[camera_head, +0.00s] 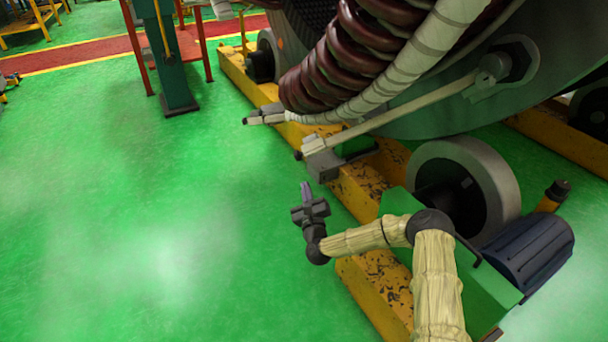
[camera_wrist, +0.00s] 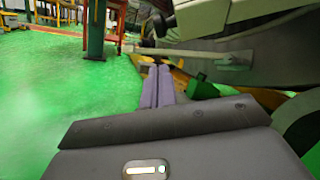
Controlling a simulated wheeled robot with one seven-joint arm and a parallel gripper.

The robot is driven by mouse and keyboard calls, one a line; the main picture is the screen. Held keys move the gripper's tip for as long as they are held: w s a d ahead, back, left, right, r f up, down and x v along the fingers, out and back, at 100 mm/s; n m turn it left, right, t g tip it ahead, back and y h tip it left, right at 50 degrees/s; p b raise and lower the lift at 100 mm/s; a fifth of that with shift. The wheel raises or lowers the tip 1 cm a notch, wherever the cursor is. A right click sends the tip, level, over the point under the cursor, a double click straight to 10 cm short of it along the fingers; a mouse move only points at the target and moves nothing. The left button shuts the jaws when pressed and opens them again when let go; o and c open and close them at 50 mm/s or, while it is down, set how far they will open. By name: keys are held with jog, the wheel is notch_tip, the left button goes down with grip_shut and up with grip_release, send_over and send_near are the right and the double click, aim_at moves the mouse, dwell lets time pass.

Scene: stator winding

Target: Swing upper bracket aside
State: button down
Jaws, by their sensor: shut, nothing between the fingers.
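My gripper (camera_head: 306,188) is shut and empty, pointing up beside the yellow base rail. Its two purple fingers lie together in the wrist view (camera_wrist: 159,72). A pale bar (camera_head: 412,108) runs from a pivot on the large grey-green disc (camera_head: 440,110) down to a grey block (camera_head: 321,160) above the rail. The bar crosses beyond my fingers in the wrist view (camera_wrist: 195,56). A dark-ended bracket piece (camera_head: 265,115) sits further back, by the end of the white wrapped tube. I cannot tell for sure which is the upper bracket. My gripper appears apart from both.
Dark red coils (camera_head: 350,60) and a white wrapped tube (camera_head: 400,70) hang above. A grey roller (camera_head: 465,180) and blue motor (camera_head: 535,252) stand on the right. The yellow rail (camera_head: 365,190) runs below the disc. Green floor on the left is clear; a green post (camera_head: 168,55) stands behind.

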jog(key=shift+s+d+f, duration=0.1)
jog(key=shift+s+d, duration=0.05)
jog(key=shift+s, duration=0.2)
jog(key=s+a+r+n+g+y+p, duration=0.3)
jog(key=a+r+n+g+y, duration=0.15)
jog(key=n, duration=0.55)
jog(key=s+d+r+n+g+h+p, duration=0.35)
jog(key=s+d+r+n, duration=0.35)
jog(key=s, duration=0.4)
jog(key=s+d+r+n+g+h+p, duration=0.4)
jog(key=s+d+r, duration=0.3)
jog(key=s+d, duration=0.35)
jog(key=s+d+r+n+g+h+p, duration=0.2)
jog(key=s+d+r+n+g+p, duration=0.4)
jog(key=s, duration=0.5)
notch_tip(320, 180, up, 39)
jog(key=d+p, duration=0.1)
jog(key=p, duration=3.4)
jog(key=shift+n+t, duration=0.3)
jog(key=shift+n, duration=0.1)
